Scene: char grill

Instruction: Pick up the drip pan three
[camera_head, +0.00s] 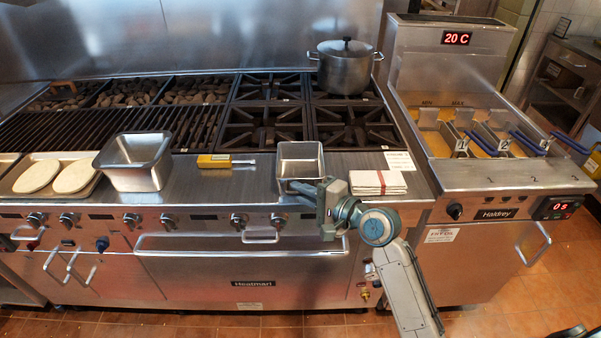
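No label marks any item as drip pan three, so I cannot tell which it is. A small square steel pan (299,158) sits on the counter in front of the burners. A larger deep steel pan (135,178) stands further left, beside the grill grate. My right gripper (301,191) is at the front rim of the small pan, over the counter's front edge, pointing left. It overlaps the pan's lower right corner in this view. I cannot tell whether its fingers touch the pan or how far apart they are. My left gripper is out of view.
A tray with flatbreads (75,177) lies at the left. A yellow-handled tool (215,161) lies between the pans. A folded cloth (377,184) is right of my gripper. A lidded pot (344,70) stands on a back burner. A fryer (490,175) stands at the right.

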